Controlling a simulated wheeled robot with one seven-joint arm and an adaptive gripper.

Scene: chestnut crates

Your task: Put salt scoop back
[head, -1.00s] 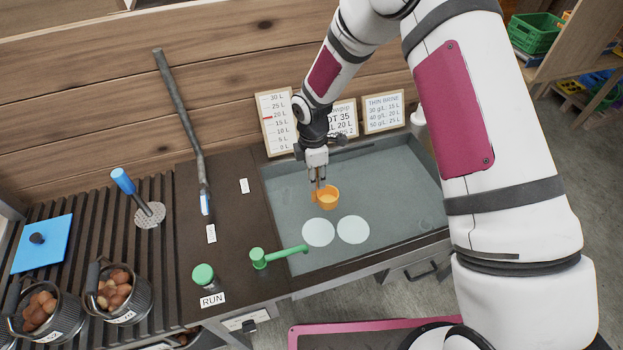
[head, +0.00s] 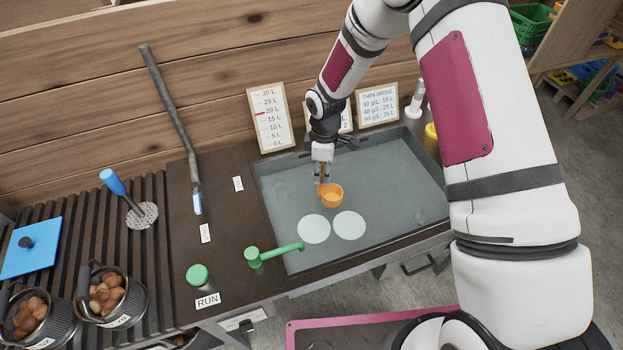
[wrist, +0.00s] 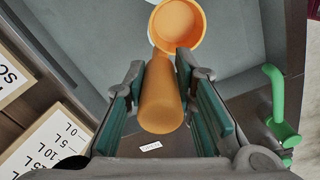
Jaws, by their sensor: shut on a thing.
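The orange salt scoop (head: 333,197) is held by my gripper (head: 322,181) above the grey tray (head: 415,205) on the counter. In the wrist view the scoop's round handle (wrist: 161,98) lies between the two finger pads of my gripper (wrist: 162,112), which are shut on it. The scoop's cup (wrist: 178,27) points away from the wrist with its opening visible. Two pale round discs (head: 314,229) (head: 349,225) lie in the tray, just below the scoop in the head view.
A green tap-like lever (head: 275,253) reaches over the tray's left edge. Signs (head: 268,117) (head: 378,103) stand behind the tray. A yellow item (head: 432,134) and a white bottle-like item (head: 416,100) stand at its right rear. Chestnut pots (head: 108,296) stand at left.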

